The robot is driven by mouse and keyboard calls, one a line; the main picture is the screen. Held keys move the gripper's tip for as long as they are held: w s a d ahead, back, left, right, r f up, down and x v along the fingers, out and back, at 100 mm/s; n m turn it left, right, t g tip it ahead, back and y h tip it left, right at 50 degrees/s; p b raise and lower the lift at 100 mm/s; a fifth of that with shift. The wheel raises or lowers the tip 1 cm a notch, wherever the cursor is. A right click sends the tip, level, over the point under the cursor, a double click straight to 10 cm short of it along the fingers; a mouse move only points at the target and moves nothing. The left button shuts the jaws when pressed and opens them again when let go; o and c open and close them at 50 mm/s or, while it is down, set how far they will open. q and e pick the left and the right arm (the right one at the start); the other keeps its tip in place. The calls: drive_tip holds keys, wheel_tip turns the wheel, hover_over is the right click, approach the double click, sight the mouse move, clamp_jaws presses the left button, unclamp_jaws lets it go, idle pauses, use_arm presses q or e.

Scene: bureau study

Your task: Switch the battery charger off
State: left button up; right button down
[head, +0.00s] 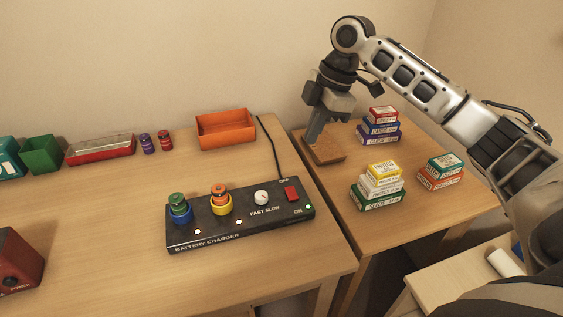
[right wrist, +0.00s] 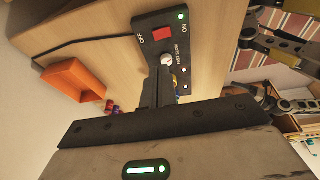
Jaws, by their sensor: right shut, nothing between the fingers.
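The black battery charger (head: 240,228) lies on the desk in the head view. Its red switch (head: 291,193) sits at the right end, between OFF at the back and ON at the front; its tilt is hard to tell. The green light (head: 308,207) beside ON is lit. The right wrist view also shows the switch (right wrist: 162,33) and the lit light (right wrist: 180,15). My right gripper (head: 313,138) is shut and empty, behind and right of the charger, apart from the switch. Its fingers (right wrist: 158,88) show below the charger in the wrist view.
A white knob (head: 261,197) and two coloured cylinders (head: 180,207) (head: 220,198) are on the charger. A cable runs behind it beside an orange tray (head: 226,129). A wooden block (head: 325,150) and stacked boxes (head: 379,187) stand on the right table.

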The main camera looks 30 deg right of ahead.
approach(292, 189)
drive_tip(key=x, duration=0.5)
drive_tip(key=shift+a+f+b, duration=0.3)
drive_tip(key=shift+w+f, duration=0.1)
drive_tip(key=shift+f, duration=0.35)
use_arm(q)
drive_tip(key=shift+s+f, duration=0.15)
drive_tip(key=shift+s, duration=0.15)
